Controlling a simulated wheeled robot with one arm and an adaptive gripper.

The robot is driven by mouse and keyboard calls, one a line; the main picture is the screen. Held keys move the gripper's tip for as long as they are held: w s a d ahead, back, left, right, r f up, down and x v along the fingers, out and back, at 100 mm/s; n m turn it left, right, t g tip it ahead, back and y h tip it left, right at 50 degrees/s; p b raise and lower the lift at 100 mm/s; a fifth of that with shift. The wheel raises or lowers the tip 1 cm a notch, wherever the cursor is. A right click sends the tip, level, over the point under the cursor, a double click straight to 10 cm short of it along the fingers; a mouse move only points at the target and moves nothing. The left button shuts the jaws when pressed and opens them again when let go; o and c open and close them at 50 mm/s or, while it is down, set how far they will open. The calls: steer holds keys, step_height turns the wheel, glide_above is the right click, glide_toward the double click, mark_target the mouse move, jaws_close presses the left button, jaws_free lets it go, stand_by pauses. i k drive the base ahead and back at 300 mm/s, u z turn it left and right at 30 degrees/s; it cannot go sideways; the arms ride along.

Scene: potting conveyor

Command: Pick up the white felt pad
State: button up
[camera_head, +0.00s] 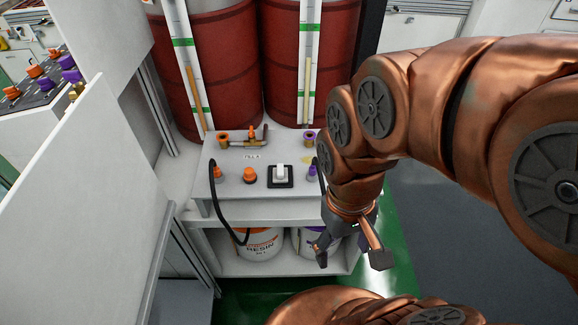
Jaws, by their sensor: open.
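I cannot make out a white felt pad for certain. A small white piece (281,172) sits on a black square base (281,183) on the white bench top; I cannot tell whether it is felt or a switch. My gripper (351,257) is open, with its fingers apart and pointing down. In the picture it is to the right of and below the white piece, near the bench's right front edge. My arm hides part of the bench's right side.
The white bench (232,181) carries orange-capped fittings (250,174), a purple-capped fitting (312,172) and a black hose (220,207). Two red drums (208,75) stand behind. A resin bucket (259,245) is on the lower shelf. White panels (85,200) bound the left.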

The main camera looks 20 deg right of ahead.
mark_target(280, 173)
steer(key=u, duration=0.55)
steer(key=k, duration=1.3)
steer(key=u, duration=0.9)
steer(key=i, duration=1.5)
steer(key=z, duration=0.8)
